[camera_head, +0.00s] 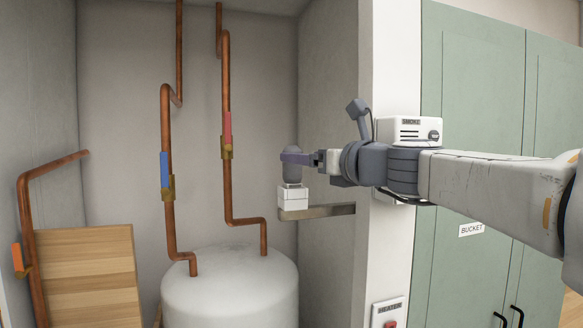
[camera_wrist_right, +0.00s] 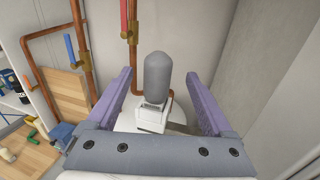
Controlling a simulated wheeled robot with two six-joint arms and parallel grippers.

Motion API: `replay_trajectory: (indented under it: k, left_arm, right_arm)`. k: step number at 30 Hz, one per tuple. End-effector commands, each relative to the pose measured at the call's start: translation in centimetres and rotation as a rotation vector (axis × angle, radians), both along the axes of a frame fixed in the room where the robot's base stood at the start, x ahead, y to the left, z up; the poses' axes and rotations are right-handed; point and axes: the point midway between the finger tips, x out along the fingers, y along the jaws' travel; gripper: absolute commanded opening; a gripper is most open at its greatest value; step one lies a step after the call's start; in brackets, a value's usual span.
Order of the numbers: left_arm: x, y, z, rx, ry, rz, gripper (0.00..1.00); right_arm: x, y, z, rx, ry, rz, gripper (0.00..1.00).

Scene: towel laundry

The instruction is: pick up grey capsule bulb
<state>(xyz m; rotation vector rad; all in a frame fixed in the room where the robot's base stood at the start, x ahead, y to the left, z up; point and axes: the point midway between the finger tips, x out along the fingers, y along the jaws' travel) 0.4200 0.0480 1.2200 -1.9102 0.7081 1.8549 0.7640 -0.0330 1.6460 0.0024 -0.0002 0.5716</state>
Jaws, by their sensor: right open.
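The grey capsule bulb (camera_head: 292,172) stands upright on a white block-like base (camera_head: 293,197) at the end of a wall arm. In the right wrist view the bulb (camera_wrist_right: 158,78) stands between the two purple fingers. My right gripper (camera_head: 287,158) reaches in from the right at the height of the bulb's upper part. In the right wrist view my right gripper (camera_wrist_right: 157,82) is open, with a visible gap on both sides of the bulb. One finger hides part of the bulb in the head view. My left gripper is in neither view.
The wall arm (camera_head: 330,211) runs right to the alcove edge. A white tank (camera_head: 230,285) with copper pipes (camera_head: 168,110) stands below and behind. A white box (camera_head: 408,131) hangs beside my right arm. Green cabinet doors (camera_head: 470,90) stand at right, wooden boards (camera_head: 85,275) at left.

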Motion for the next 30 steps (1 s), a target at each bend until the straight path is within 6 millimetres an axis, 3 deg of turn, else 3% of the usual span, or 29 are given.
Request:
replay_trajectory:
  k: [10, 19, 20, 26, 30]
  left_arm:
    - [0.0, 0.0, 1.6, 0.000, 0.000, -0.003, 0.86]
    - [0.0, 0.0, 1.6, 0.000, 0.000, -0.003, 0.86]
    - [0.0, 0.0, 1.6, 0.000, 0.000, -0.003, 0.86]
    - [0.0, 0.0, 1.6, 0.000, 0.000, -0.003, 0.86]
    - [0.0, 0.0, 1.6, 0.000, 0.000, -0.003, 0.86]
  right_arm:
    - [3.8, 2.9, -0.5, -0.001, 0.002, 0.005, 0.86]
    - [4.2, 3.1, -0.6, -0.003, -0.002, 0.003, 0.86]
    - [4.2, 3.1, -0.6, -0.003, -0.002, 0.004, 0.78]
    - [4.2, 3.1, -0.6, -0.002, 0.000, 0.004, 0.02]
    - [4.2, 3.1, -0.6, -0.002, -0.001, 0.004, 0.00]
